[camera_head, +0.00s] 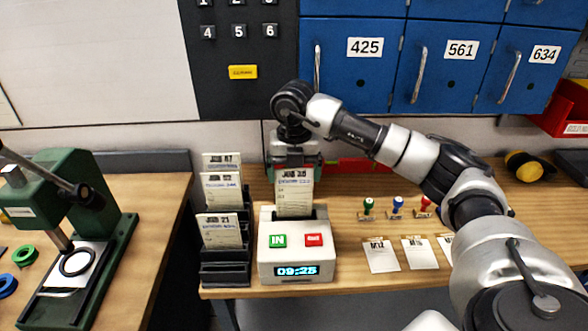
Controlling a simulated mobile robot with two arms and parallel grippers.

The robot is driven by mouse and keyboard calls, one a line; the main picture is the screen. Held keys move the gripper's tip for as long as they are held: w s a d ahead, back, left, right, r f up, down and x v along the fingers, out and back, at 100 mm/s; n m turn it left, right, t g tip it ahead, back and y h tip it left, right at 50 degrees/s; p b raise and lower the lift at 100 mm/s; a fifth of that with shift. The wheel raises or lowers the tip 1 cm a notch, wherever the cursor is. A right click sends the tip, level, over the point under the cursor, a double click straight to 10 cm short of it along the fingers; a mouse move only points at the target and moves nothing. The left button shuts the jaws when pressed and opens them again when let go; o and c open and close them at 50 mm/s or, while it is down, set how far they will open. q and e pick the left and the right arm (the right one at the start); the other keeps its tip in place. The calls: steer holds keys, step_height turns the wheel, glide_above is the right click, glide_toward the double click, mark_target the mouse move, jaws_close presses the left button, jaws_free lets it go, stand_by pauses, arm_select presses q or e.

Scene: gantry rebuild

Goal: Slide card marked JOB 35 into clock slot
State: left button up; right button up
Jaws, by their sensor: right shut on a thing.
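My right gripper (294,172) is shut on the top of a cream card (294,196), whose heading looks like JOB 35 but is small. The card hangs upright over the slot at the top of the white time clock (297,265). Its lower edge meets the slot area; I cannot tell how far in it is. The clock has a green IN button (277,241), a red button (314,240) and a display reading about 09:25. A black card rack (224,273) left of the clock holds several cards, one marked 21 (219,231). My left gripper is not in view.
A green press (70,215) stands on the left bench, across a gap. Stamps with green (368,204), blue (397,203) and red handles stand right of the clock, behind tags (381,255) lying flat. Blue lockers (440,62) and a black keypad panel (240,45) are behind.

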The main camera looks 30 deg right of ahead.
steer(key=shift+f+b, duration=1.1)
steer(key=shift+f, duration=0.7)
steer(key=o, duration=0.8)
step_height(320, 180, up, 10)
steer(key=shift+f+b, duration=0.15)
steer(key=shift+b, duration=0.55)
steer(key=shift+r, duration=0.55)
